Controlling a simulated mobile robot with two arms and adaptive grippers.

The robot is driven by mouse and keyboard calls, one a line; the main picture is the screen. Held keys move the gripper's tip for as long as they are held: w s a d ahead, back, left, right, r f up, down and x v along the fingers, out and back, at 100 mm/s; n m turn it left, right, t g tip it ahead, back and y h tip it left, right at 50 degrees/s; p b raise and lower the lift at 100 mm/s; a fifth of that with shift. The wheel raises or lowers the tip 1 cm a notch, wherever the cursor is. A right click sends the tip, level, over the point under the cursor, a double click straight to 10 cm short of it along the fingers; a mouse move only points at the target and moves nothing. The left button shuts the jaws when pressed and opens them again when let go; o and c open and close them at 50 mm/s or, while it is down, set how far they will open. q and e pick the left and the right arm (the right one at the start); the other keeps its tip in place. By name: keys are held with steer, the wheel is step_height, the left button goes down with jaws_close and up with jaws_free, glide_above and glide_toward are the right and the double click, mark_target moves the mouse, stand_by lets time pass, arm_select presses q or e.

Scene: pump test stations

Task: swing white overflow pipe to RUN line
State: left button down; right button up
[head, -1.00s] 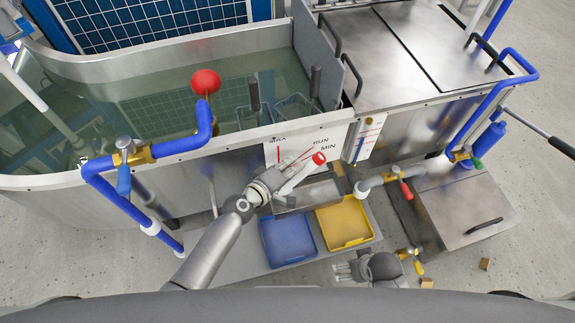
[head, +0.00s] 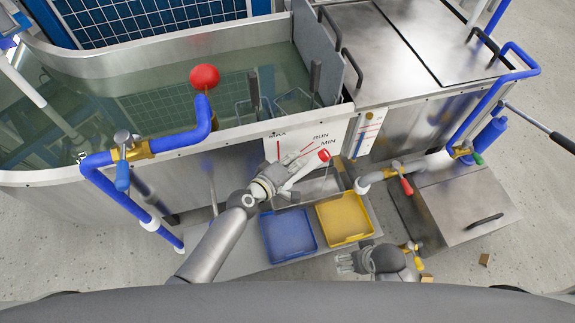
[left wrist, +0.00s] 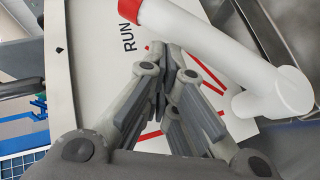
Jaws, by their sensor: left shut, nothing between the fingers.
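The white overflow pipe (head: 302,171) has a red end (head: 323,154), which lies just below the MIN mark on the white level panel (head: 285,148). In the left wrist view the white pipe (left wrist: 205,42) slants across the upper right, down to an elbow. The printed RUN line on the panel (left wrist: 85,60) is partly hidden behind my fingers. My left gripper (head: 284,181) is beside the pipe; in the left wrist view its fingers (left wrist: 178,75) are together, empty, left of the pipe. My right gripper (head: 346,262) is low, near the yellow tray; its fingers are too small to judge.
A blue tray (head: 288,252) and a yellow tray (head: 345,237) sit below the panel. A water tank (head: 120,100) with blue pipes (head: 190,140) is behind. A valve with a red handle (head: 406,186) and a metal box (head: 465,225) stand at right. Small blocks lie on the floor.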

arm_select(q)
steer(key=v, duration=1.1)
steer(key=shift+s+a, duration=0.2)
steer(key=shift+s, duration=0.05)
arm_select(e)
steer(key=shift+s+a, duration=0.15)
arm_select(q)
steer(key=s+a+f+m+g+y, duration=0.9)
steer(key=s+a+f+m, duration=0.1)
steer(key=s+a+f, duration=0.65)
steer(key=s+a+f+p, duration=0.1)
steer(key=s+f+p, duration=0.1)
steer(key=s+p, duration=0.7)
steer(key=s+a+f+g+p, duration=0.1)
steer(key=s+a+f+p, duration=0.1)
steer(key=s+p, duration=0.6)
steer(key=shift+s+f+p, duration=0.35)
steer(key=shift+s+f, duration=0.05)
steer(key=shift+s, duration=0.7)
arm_select(e)
steer(key=s+d+f+g, duration=0.1)
steer(key=s+f, duration=0.1)
steer(key=s, duration=0.7)
steer(key=s+d+f, duration=0.2)
steer(key=s+f, duration=0.1)
steer(key=s, duration=0.7)
steer(key=shift+d+f+g, duration=0.15)
steer(key=shift+f+g, duration=0.15)
steer(key=shift+g, duration=0.1)
